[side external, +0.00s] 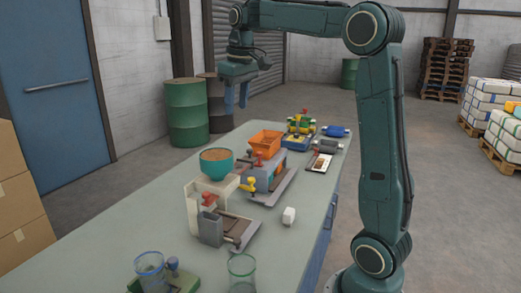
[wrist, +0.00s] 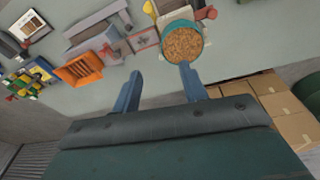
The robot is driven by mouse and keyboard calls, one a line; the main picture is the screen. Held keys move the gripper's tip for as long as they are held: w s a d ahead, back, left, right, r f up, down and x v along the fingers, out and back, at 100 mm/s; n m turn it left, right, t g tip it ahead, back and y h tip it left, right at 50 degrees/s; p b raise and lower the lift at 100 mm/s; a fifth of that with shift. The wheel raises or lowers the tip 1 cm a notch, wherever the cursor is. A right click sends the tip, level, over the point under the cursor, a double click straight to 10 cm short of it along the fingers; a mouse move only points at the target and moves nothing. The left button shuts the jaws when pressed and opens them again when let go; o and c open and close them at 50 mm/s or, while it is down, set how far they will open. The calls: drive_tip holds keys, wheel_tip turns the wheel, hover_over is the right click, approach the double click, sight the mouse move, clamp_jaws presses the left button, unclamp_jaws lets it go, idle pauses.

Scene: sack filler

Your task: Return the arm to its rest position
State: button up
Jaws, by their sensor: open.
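My gripper (side external: 236,95) is raised high above the far left edge of the table (side external: 120,215) in the side view, with its fingers pointing down. In the wrist view my gripper (wrist: 160,88) has its two blue fingers spread apart with nothing between them. A teal bowl of brown grain (side external: 217,162) sits on a beige stand; it also shows in the wrist view (wrist: 183,42), beyond the right fingertip. An orange hopper (side external: 265,143) stands on a grey machine behind the bowl; it also shows in the wrist view (wrist: 79,71). My gripper appears clear of both.
Two clear cups (side external: 150,270) stand at the table's near end. Green drums (side external: 187,125), cardboard boxes (side external: 20,215) and stacked pallets (side external: 445,68) stand on the floor. The air around my gripper looks free.

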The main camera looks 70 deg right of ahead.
drive_tip(key=s+a+f+t, duration=0.2)
drive_tip(key=s+a, duration=0.8)
drive_tip(key=a, duration=0.2)
drive_tip(key=s+a+f+n+t, duration=0.1)
drive_tip(key=s+a+f, duration=0.5)
drive_tip(key=s+f, duration=0.3)
drive_tip(key=shift+s+n+t+y, duration=0.3)
drive_tip(key=shift+s+t+y, duration=0.1)
drive_tip(key=shift+s, duration=0.35)
drive_tip(key=shift+o, duration=0.3)
